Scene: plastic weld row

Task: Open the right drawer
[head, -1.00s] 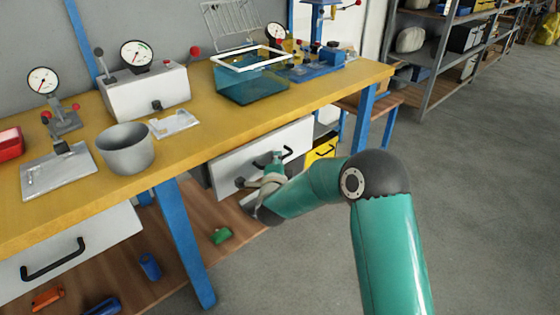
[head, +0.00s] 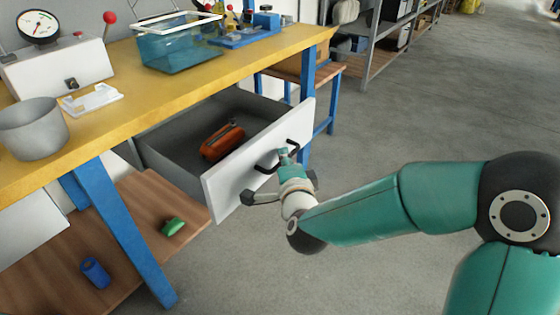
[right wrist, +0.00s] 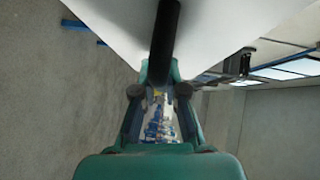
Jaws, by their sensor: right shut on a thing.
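The right drawer (head: 262,150) stands pulled out under the yellow workbench, its white front well clear of the bench edge. Its grey inside shows, with an orange item (head: 222,141) lying in it. The black handle (head: 277,158) is on the drawer front. My right gripper (head: 283,160) is at the handle and shut on it. In the right wrist view the dark handle bar (right wrist: 165,45) runs up from between the fingers (right wrist: 160,85), with the white drawer front (right wrist: 215,28) behind. My left gripper is not in view.
The yellow workbench (head: 185,90) carries a grey pot (head: 33,130), a gauge box and a teal bin (head: 178,48). A blue bench leg (head: 125,230) stands left of the drawer. The lower shelf holds a green item (head: 172,227) and a blue item (head: 95,272). Floor at right is clear.

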